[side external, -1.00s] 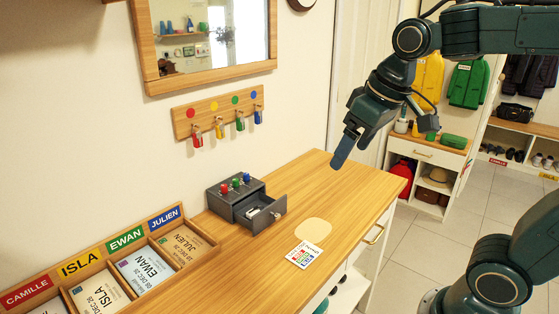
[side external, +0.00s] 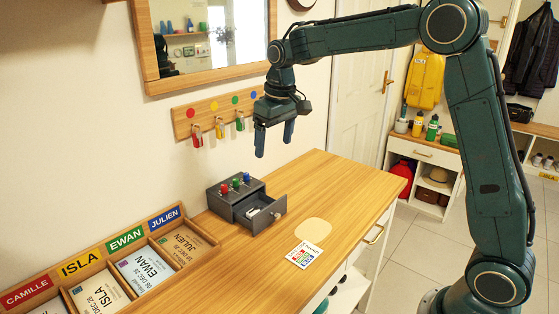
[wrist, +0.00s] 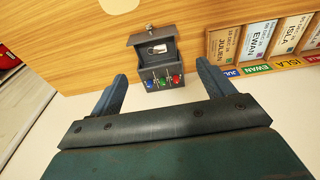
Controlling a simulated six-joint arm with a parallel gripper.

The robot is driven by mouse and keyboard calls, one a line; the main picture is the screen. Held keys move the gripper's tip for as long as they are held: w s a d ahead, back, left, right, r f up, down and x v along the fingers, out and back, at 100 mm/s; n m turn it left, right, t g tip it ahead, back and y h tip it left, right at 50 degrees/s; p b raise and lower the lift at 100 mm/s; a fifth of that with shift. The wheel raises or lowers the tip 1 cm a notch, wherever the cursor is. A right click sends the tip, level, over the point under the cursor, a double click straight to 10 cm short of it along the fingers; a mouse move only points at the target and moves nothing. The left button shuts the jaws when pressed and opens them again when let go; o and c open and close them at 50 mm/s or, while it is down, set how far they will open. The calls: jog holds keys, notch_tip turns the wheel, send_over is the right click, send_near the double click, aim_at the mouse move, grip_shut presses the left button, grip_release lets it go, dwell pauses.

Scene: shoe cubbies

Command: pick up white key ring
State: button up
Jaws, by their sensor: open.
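A small white item (side external: 253,212), which looks like the white key ring, lies in the open drawer (side external: 267,217) of a dark grey box (side external: 228,192) on the wooden counter. In the wrist view the white item (wrist: 158,48) lies in the drawer, with some dark metal beside it; its exact shape is too small to tell. My gripper (side external: 275,143) is open and empty, with its fingers pointing down. It hangs above the box, well clear of it. In the wrist view the box appears between the two fingers (wrist: 161,75).
Red, green and blue knobs (side external: 234,183) stand on the box top. A wall rack (side external: 219,118) with colored key tags is close behind my gripper. Name-labelled compartments (side external: 124,270) stand at left. A printed card (side external: 304,254) lies right of the drawer; the counter beyond is clear.

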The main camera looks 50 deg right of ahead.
jog(key=g, duration=0.2)
send_over(257, 208)
jog(key=s+a, duration=0.1)
notch_tip(257, 208, down, 12)
jog(key=shift+a+f, duration=0.15)
jog(key=shift+s, duration=0.1)
jog(key=shift+f, duration=4.25)
jog(key=shift+f, duration=0.15)
jog(key=shift+s+f, duration=0.15)
jog(key=shift+f, duration=2.35)
jog(key=shift+c, duration=0.4)
jog(key=c, duration=0.8)
jog(key=shift+r, duration=0.1)
